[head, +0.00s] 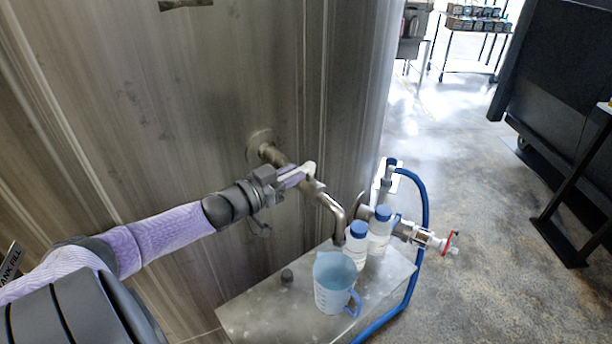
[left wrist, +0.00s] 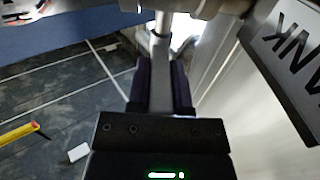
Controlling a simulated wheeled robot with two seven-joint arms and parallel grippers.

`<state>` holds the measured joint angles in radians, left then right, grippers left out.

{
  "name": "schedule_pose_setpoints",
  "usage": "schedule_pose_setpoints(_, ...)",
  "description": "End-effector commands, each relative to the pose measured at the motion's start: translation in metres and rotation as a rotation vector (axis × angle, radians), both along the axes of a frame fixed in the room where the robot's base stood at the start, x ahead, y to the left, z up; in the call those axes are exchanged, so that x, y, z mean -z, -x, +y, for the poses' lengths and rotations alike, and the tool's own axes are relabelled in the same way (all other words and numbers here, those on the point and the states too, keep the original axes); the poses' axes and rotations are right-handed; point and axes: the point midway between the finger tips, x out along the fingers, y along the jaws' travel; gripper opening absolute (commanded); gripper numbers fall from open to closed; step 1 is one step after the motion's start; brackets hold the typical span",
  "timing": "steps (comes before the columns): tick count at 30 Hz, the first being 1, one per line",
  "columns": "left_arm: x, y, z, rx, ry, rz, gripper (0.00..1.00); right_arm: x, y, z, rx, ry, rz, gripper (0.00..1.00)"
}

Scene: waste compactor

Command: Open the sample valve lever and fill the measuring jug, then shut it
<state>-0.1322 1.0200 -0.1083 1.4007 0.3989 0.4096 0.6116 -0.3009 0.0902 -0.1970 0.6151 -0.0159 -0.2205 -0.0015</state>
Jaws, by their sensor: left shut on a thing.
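The sample valve (head: 272,155) sticks out of the big steel tank, and its bent spout (head: 332,215) points down. My left gripper (head: 300,175) is shut on the valve lever; the fingers hide most of it. In the left wrist view the grey lever (left wrist: 161,75) lies between the two dark fingers. The measuring jug (head: 333,290), pale blue and translucent with a blue handle, stands upright on the metal shelf (head: 255,310) below the spout. I cannot make out a stream or the level in the jug. My right gripper is not in view.
Two white bottles with blue caps (head: 356,252) stand behind the jug. A blue hose (head: 424,215) and a fitting with a red handle (head: 450,241) lie to the right of the shelf. A dark machine (head: 560,75) stands at far right.

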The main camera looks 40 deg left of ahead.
Motion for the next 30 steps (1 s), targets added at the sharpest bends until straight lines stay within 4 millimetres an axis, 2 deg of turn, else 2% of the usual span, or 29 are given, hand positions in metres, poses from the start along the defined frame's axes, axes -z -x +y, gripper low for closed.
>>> schedule_pose_setpoints(6, 0.0021, 0.0017, 0.0014, 0.043, 0.000, 0.002, 0.00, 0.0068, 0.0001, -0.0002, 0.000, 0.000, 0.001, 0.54)
schedule_pose_setpoints(19, 0.0013, 0.0018, 0.0012, 0.050, 0.001, 0.002, 0.00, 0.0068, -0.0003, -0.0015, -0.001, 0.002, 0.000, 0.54)
schedule_pose_setpoints(20, 0.0013, 0.0018, 0.0012, 0.050, 0.001, 0.002, 0.33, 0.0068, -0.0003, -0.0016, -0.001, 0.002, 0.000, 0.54)
schedule_pose_setpoints(24, 0.0009, 0.0017, 0.0014, 0.049, 0.000, 0.001, 0.62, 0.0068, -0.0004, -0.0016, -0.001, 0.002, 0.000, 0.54)
schedule_pose_setpoints(30, 0.0004, 0.0016, 0.0016, 0.049, 0.000, 0.000, 0.62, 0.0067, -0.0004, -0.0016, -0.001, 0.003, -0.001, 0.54)
